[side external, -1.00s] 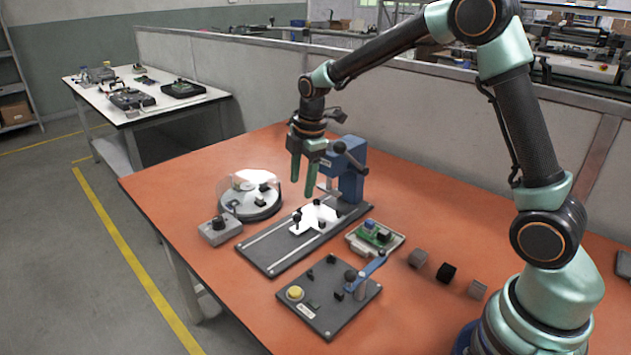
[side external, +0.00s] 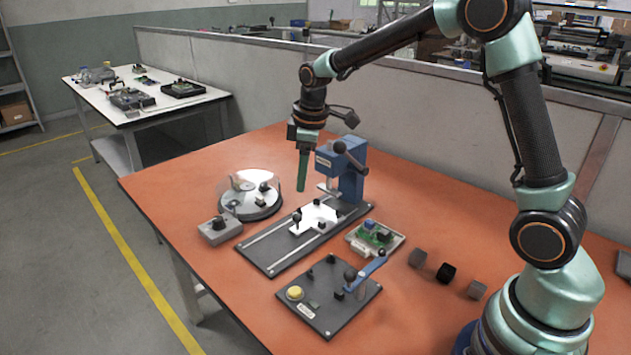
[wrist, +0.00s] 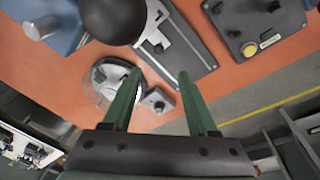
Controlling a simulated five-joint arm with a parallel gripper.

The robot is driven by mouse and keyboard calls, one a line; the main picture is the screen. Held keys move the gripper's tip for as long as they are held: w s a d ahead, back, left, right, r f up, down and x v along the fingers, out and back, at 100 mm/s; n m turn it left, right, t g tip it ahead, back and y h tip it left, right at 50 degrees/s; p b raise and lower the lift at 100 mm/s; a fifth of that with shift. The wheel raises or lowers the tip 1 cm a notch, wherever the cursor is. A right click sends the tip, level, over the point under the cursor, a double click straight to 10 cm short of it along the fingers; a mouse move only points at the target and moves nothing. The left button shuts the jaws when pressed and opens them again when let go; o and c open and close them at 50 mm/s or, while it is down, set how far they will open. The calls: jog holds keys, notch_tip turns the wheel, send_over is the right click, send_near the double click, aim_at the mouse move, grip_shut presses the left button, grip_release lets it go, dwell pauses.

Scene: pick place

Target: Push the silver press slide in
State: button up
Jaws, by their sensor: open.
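The silver press slide (side external: 314,217) is a bright plate with dark knobs on the grey rail base, partly out in front of the blue press (side external: 351,170). In the wrist view the slide (wrist: 152,22) shows at the top, partly covered by the black ball of the press lever. My gripper (side external: 302,187) hangs above the table, left of the press and apart from the slide. Its green fingers line up in the side view. In the wrist view my gripper (wrist: 161,72) is open, with nothing between the fingers.
A round clear-domed device (side external: 250,195) and a grey box with a knob (side external: 220,230) stand left of the rails. A green circuit board in a tray (side external: 375,237), a plate with a yellow button (side external: 328,296) and several small blocks (side external: 446,273) lie to the right and front.

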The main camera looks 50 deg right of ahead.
aim_at(298, 215)
jog(key=f+m, duration=0.4)
jog(key=m, duration=0.5)
jog(key=w+f+m, duration=0.1)
jog(key=f+m, duration=0.3)
jog(key=m, duration=0.6)
jog(key=w+f+m, duration=0.1)
jog(key=f+m, duration=0.3)
jog(key=m, duration=0.5)
jog(key=shift+w+d, duration=0.1)
jog(key=shift+w, duration=0.05)
jog(key=shift+r, duration=0.1)
grip_shut()
dwell(0.6)
